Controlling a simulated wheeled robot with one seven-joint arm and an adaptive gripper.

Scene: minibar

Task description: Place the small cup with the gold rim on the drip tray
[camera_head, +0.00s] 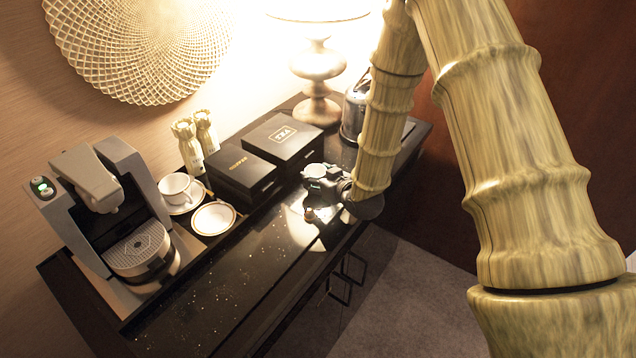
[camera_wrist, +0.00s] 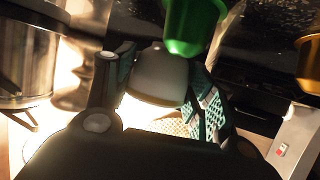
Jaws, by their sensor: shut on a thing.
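My gripper (camera_head: 322,182) is low over the right part of the counter, far from the drip tray. In the wrist view, which is upside down, its two fingers (camera_wrist: 160,66) are shut on a small pale cup (camera_wrist: 158,78). The cup's wide rim is towards the bottom of that picture, so the cup is upright. The round slatted drip tray (camera_head: 138,247) is at the front of the coffee machine (camera_head: 98,205) on the left, and is empty.
A white cup (camera_head: 174,187) on a saucer and an empty gold-rimmed saucer (camera_head: 213,218) stand beside the machine. Two dark boxes (camera_head: 240,172) and a kettle (camera_head: 354,112) are behind. A green capsule (camera_wrist: 190,25) is near the cup.

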